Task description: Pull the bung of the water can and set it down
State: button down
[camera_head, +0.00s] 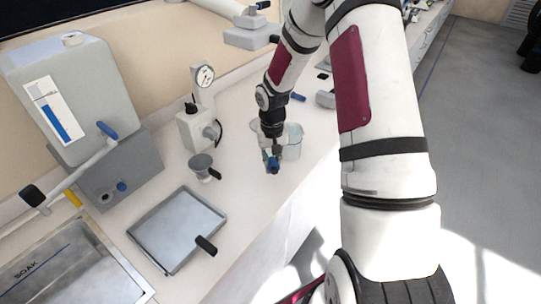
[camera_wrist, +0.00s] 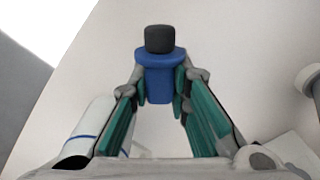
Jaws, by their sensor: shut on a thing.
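My gripper (camera_head: 272,158) is shut on a blue plug with a black knob, which I take to be the bung (camera_wrist: 160,78). In the wrist view the teal finger pads of my gripper (camera_wrist: 160,90) press on both sides of its blue body. In the head view the bung (camera_head: 272,167) hangs below the fingers, over the pale counter; whether it touches the counter I cannot tell. A large pale grey container (camera_head: 75,95) with a blue level strip, probably the water can, stands on a grey block at the left. Its bung hole cannot be made out.
A white tub (camera_head: 293,140) stands close behind my gripper. A gauge instrument (camera_head: 198,125), a small grey cup (camera_head: 202,165) and a metal tray (camera_head: 178,228) with a black handle are to the left. A soak basin (camera_head: 75,270) is nearest. The counter (camera_head: 258,200) is clear in front of my gripper.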

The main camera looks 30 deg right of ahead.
aim_at(272, 177)
jog(key=shift+f+b, duration=0.8)
jog(key=shift+f, duration=1.35)
jog(key=c, duration=1.4)
grip_release()
jog(key=shift+c, duration=0.2)
notch_tip(272, 177, up, 12)
jog(key=shift+a+f, duration=0.1)
